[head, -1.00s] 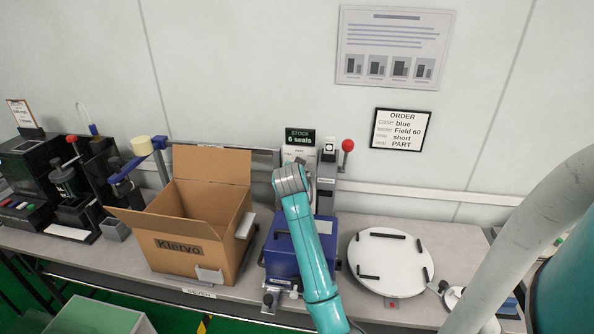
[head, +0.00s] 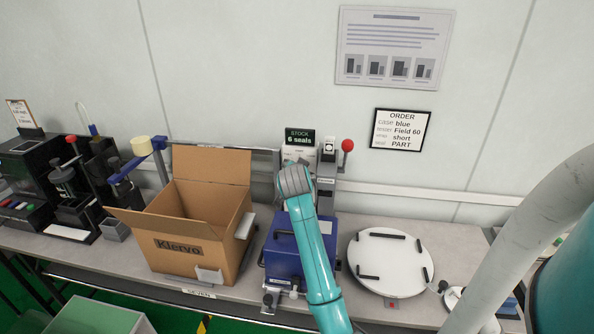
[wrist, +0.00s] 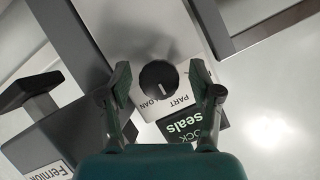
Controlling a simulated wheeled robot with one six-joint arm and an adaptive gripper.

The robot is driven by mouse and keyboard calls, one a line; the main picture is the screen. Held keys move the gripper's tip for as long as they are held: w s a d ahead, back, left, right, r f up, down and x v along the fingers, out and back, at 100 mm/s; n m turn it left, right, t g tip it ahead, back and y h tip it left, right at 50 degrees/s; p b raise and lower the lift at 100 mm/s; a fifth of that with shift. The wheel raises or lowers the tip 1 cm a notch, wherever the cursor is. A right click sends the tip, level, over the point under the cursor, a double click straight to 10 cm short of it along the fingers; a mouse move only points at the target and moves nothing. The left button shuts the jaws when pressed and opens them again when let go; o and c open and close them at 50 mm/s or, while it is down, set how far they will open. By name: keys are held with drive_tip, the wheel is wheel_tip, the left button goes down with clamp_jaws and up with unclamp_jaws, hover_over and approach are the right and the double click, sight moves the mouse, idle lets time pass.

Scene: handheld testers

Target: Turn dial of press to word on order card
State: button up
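The dial (wrist: 158,78) of the press is a round black knob with a short white mark, seen in the wrist view. The mark points down the picture, towards the gap between the printed words LOAN and PART, which appear inverted. My gripper (wrist: 161,74) is open, with one finger on each side of the dial; I cannot tell whether they touch it. In the head view the press (head: 327,165) is partly hidden behind the end of my arm, and the dial is hidden. The order card (head: 401,129) on the wall reads blue, Field 60, short, PART.
A blue case (head: 282,262) lies below my arm. An open cardboard box (head: 190,240) is left, a white turntable (head: 392,257) right.

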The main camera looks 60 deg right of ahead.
drive_tip(key=shift+a, duration=0.1)
drive_tip(key=v, duration=1.1)
drive_tip(key=shift+s+a+r, duration=0.2)
drive_tip(key=shift+a, duration=0.1)
drive_tip(key=shift+a, duration=0.1)
